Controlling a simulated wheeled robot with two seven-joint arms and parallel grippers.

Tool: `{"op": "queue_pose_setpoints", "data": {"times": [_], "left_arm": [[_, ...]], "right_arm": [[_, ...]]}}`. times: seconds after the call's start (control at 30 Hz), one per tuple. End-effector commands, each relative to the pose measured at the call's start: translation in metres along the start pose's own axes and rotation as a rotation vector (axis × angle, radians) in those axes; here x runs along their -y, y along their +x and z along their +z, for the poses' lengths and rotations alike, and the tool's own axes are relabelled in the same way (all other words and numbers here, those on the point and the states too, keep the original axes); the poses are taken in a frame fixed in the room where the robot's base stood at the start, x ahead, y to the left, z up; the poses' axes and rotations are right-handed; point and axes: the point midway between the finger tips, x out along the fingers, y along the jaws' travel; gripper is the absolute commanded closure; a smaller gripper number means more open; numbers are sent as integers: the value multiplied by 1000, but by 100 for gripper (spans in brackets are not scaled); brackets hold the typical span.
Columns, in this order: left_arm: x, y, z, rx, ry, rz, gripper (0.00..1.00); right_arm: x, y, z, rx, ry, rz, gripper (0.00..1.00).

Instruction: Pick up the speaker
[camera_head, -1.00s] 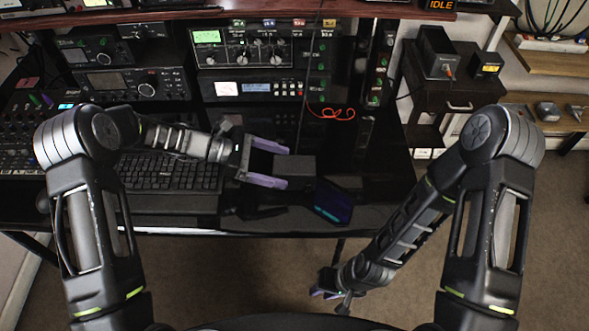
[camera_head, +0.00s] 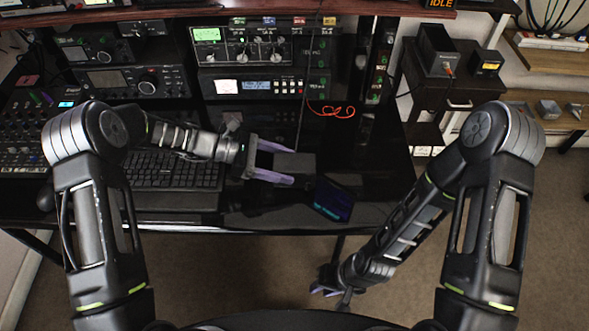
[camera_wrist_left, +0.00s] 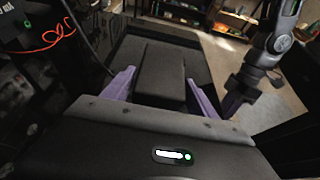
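A dark, box-shaped object, which I take to be the speaker (camera_head: 296,164), stands near the front of the black desk. My left gripper (camera_head: 290,166) is open, with its purple fingers on either side of the box. In the left wrist view, the dark block (camera_wrist_left: 160,75) lies between the two fingers (camera_wrist_left: 160,92). Whether the fingers touch it is unclear. My right gripper (camera_head: 328,288) hangs low in front of the desk, over the floor; its fingers are too small and dark to judge.
A dark device with a lit screen (camera_head: 333,198) lies just right of the left gripper. A keyboard (camera_head: 172,170) is to the left. Radio units (camera_head: 255,50) stand at the back, with a red cable (camera_head: 331,111) in front. The desk's right part is clear.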

Motion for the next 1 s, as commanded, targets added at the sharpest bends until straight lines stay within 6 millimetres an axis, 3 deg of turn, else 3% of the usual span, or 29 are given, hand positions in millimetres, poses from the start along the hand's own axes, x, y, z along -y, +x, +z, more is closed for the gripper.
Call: {"op": "queue_pose_setpoints", "data": {"times": [0.5,0.77,1.0], "left_arm": [[0,0,1,2,1,0,76],[0,-1,3,2,1,1,76],[-1,-11,27,2,4,2,76]], "right_arm": [[0,0,0,0,0,0,73],[0,0,0,0,0,0,73],[-2,4,0,0,0,0,73]]}}
